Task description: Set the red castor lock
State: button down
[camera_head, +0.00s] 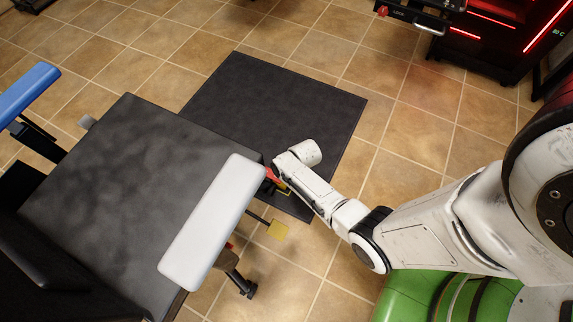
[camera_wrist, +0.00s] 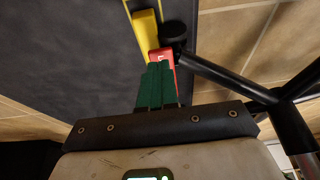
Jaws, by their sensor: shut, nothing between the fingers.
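The red castor lock (camera_wrist: 162,57) shows in the wrist view as a small red tab with a pale mark, beside a black castor (camera_wrist: 173,33). A yellow piece (camera_wrist: 146,32) lies just beyond it. My gripper's green fingers (camera_wrist: 155,84) are closed together, with nothing between them. Their tips are at the near edge of the red tab; I cannot tell whether they touch it. In the head view a red part (camera_head: 271,174) shows beside the grey seat, next to my wrist. My fingertips are hidden there.
The grey seat (camera_head: 130,190) and its white armrest (camera_head: 212,222) stand close left of my wrist. A dark mat (camera_head: 275,100) lies on the tiled floor. A dark, red-lit cabinet (camera_head: 500,35) stands at the upper right.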

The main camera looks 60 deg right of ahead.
jog(key=s+p+v, duration=0.1)
jog(key=p+v, duration=0.5)
jog(key=v, duration=0.5)
jog(key=shift+s, duration=0.2)
jog(key=shift+a+f, duration=0.1)
